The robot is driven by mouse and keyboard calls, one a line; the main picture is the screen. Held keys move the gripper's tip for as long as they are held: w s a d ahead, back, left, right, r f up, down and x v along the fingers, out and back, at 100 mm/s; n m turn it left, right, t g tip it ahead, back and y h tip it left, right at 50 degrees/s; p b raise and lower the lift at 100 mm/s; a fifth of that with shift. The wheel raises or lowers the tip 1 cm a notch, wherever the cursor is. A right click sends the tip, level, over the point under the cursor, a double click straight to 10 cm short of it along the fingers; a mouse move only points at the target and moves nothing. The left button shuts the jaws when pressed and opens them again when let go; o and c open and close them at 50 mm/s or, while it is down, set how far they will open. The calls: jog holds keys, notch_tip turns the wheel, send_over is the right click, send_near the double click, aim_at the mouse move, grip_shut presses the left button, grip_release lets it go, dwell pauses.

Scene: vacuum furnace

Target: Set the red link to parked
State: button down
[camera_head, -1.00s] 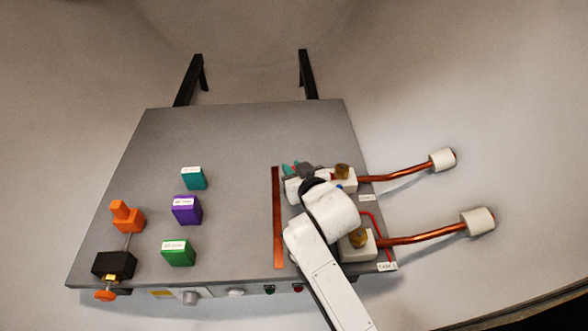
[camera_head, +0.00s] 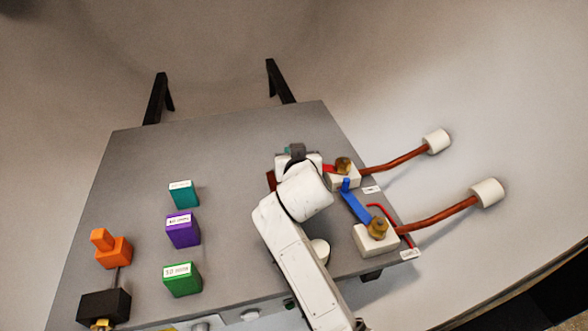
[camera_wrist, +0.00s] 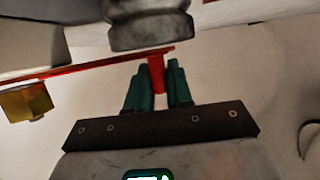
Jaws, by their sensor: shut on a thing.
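The red link (camera_wrist: 95,66) is a thin bar with a red upright peg, seen in the wrist view. My gripper (camera_wrist: 156,80) has teal fingers shut on that peg, one on each side. In the head view a short red end of the link (camera_head: 329,168) shows beside the far brass knob (camera_head: 343,165); my arm hides the rest. The blue link (camera_head: 356,206) runs from the near brass knob (camera_head: 377,228) toward the far white block (camera_head: 345,182), its blue peg standing near that block.
Teal (camera_head: 184,194), purple (camera_head: 183,230) and green (camera_head: 182,279) labelled blocks stand on the grey panel (camera_head: 135,160). An orange lever (camera_head: 112,249) and black box (camera_head: 105,306) are at left. Copper rods (camera_head: 395,159) with white ends extend right.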

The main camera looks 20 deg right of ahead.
jog(key=shift+w+d+f+m+h+b, duration=0.25)
jog(key=shift+w+m+h+b, duration=0.25)
jog(key=shift+b, duration=0.3)
jog(key=shift+w+d+r+m+g+h+b, duration=0.2)
jog(key=shift+w+d+m+g+h+b, duration=0.1)
jog(key=shift+d+m+g+h+b, duration=0.25)
jog(key=shift+a, duration=0.2)
jog(key=c, duration=1.1)
grip_release()
jog(key=shift+s+r, duration=0.1)
jog(key=v, duration=1)
jog(key=shift+s+a, duration=0.15)
jog(key=shift+s, duration=0.15)
jog(key=shift+c, duration=0.3)
